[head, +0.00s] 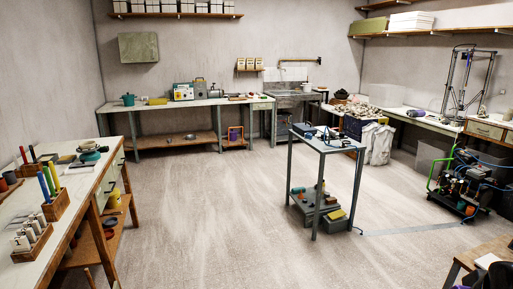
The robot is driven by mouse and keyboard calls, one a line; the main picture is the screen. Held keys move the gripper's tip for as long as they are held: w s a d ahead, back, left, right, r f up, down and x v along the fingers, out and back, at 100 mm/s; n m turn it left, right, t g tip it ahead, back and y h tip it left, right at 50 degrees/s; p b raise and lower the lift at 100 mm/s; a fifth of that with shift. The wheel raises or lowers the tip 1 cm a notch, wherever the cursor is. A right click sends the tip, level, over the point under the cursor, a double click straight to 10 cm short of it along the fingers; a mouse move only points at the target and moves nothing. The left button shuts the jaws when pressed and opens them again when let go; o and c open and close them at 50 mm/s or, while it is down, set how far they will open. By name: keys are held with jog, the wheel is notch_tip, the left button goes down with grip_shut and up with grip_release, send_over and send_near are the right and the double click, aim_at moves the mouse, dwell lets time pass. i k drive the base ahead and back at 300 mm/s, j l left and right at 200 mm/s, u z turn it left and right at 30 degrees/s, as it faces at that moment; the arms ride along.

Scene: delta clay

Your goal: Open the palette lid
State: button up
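I cannot make out a palette or its lid for certain in the head view; the small items on the benches are too far off to tell. A dark flat item (66,159) lies on the left workbench (78,184), beside a round dark and teal object (90,148). A dark grey box (303,129) sits on the tall cart in the middle right. I cannot tell whether either is the palette. My gripper is not in view.
Wooden racks with coloured sticks (57,205) and white bottles (32,241) stand on the left workbench. The tall cart (322,143) stands right of centre, a tubed machine (465,180) farther right. The floor (205,215) between is clear.

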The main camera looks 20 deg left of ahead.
aim_at(83, 161)
jog(key=u, duration=2.05)
jog(key=i+l+z, duration=0.4)
jog(key=i, duration=0.45)
jog(key=i+z, duration=0.4)
jog(key=i, duration=1.25)
jog(key=i+l+u, duration=0.1)
jog(key=i, duration=0.65)
jog(key=i+l, duration=0.1)
jog(key=i, duration=0.7)
jog(key=i+u, duration=0.5)
jog(key=u, duration=0.2)
jog(key=i+u, duration=0.45)
jog(key=u, duration=0.3)
jog(key=i+u, duration=0.1)
jog(key=u, duration=0.3)
jog(key=i+u, duration=0.1)
jog(key=u, duration=0.3)
